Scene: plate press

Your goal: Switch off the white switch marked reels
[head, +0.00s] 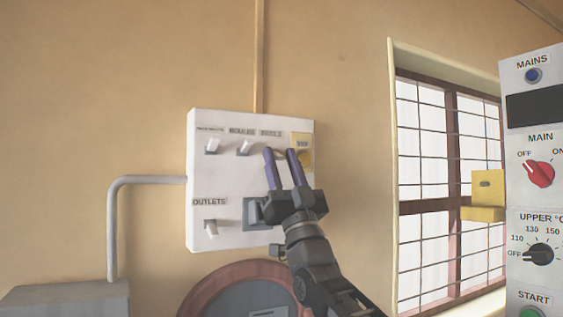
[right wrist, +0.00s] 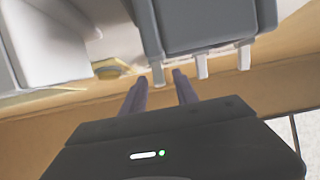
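A white switch panel (head: 222,175) is on the wall in the head view. Its top row has a white switch (head: 213,146) at left, another white switch (head: 245,147) beside it, and a yellow-backed position (head: 302,139) at right. The labels are small and blurred; I cannot surely read which says reels. My right gripper (head: 280,153) is in front of the panel's upper right, its two purple fingers apart and empty, covering most of the third switch position. The fingers also show in the right wrist view (right wrist: 158,79). I cannot tell whether they touch a switch. My left gripper is out of view.
A lower switch (head: 210,227) labelled outlets sits on the panel, and a grey part (head: 254,214) is beside my gripper. A control cabinet (head: 534,190) stands at right, with a yellow bracket (head: 484,213) at its side. A barred window (head: 450,180) is behind it.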

